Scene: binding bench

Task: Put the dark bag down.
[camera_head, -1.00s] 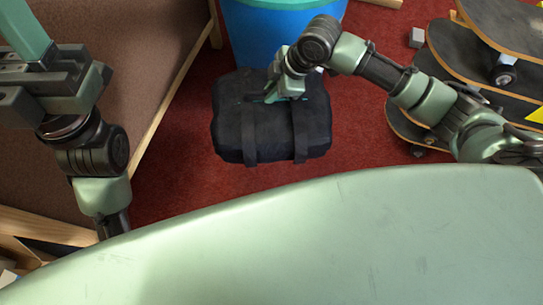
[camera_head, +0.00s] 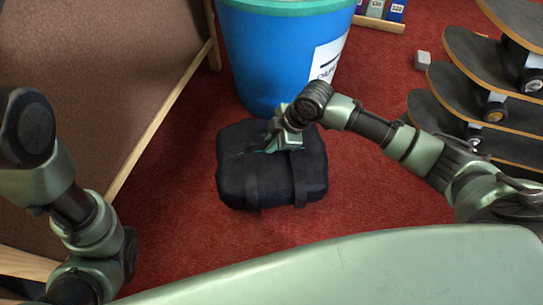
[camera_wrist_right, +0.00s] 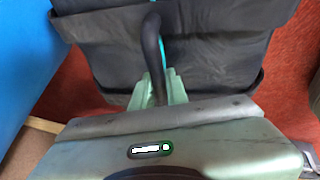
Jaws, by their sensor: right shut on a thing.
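The dark bag (camera_head: 262,185) is a black, boxy bag with straps, in the middle of the head view, above or on the red floor; I cannot tell which. My right gripper (camera_head: 280,143) is at its top and shut on its handle. In the right wrist view the bag (camera_wrist_right: 215,55) fills the upper middle, and its black handle (camera_wrist_right: 152,50) runs between the green fingers of the gripper (camera_wrist_right: 157,92). My left arm shows at the left edge of the head view, but its gripper is outside the picture.
A blue bin (camera_head: 275,60) with a paper label stands just behind the bag. A brown panel (camera_head: 90,80) with a wooden edge is at the left. Stacked skateboards (camera_head: 480,85) stand at the right, with a small grey block (camera_head: 422,60) nearby. Red floor (camera_head: 360,190) is free right of the bag.

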